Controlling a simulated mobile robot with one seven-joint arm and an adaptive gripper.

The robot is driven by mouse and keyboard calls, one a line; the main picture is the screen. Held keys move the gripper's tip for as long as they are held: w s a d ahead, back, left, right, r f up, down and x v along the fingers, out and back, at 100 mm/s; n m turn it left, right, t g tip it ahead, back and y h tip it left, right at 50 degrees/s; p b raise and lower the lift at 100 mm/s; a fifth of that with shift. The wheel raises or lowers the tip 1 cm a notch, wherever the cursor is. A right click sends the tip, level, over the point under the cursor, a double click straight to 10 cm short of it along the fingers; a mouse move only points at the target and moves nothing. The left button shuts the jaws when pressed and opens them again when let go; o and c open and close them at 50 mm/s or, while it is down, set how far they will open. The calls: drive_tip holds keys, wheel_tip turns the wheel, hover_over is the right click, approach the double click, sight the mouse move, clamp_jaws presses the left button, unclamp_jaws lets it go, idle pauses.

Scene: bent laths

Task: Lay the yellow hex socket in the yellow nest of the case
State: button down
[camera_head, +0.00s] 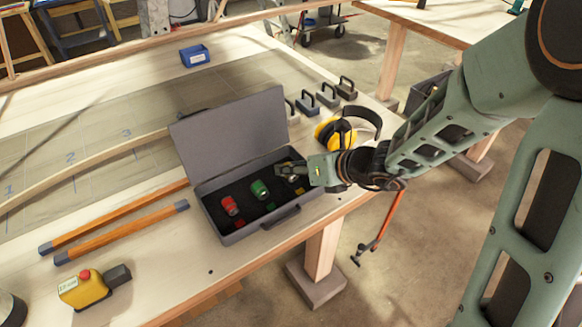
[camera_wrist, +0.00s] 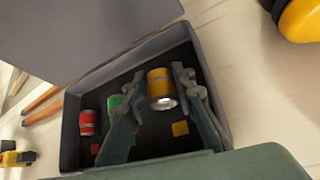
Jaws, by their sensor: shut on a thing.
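The grey case (camera_head: 240,236) stands open on the bench with a dark insert. My gripper (camera_head: 288,171) is inside its right end, low over the insert. In the wrist view my gripper (camera_wrist: 160,78) is shut on the yellow hex socket (camera_wrist: 161,88), one finger on each side. A yellow patch (camera_wrist: 180,128) on the insert lies beside the held socket, apart from it in the picture. The red socket (camera_head: 230,205) and green socket (camera_head: 260,189) sit in the case to the left. Whether the yellow socket touches the insert I cannot tell.
The raised lid (camera_head: 230,128) stands behind the case. Yellow ear defenders (camera_head: 334,133) lie close to its right, with several handled blocks (camera_head: 327,97) behind.

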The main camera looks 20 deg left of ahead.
drive_tip(key=c, duration=1.5)
unclamp_jaws()
drive_tip(key=shift+c, duration=0.2)
drive_tip(key=shift+r, duration=0.1)
drive_tip(key=shift+r+p, duration=3)
drive_tip(key=shift+r, duration=0.4)
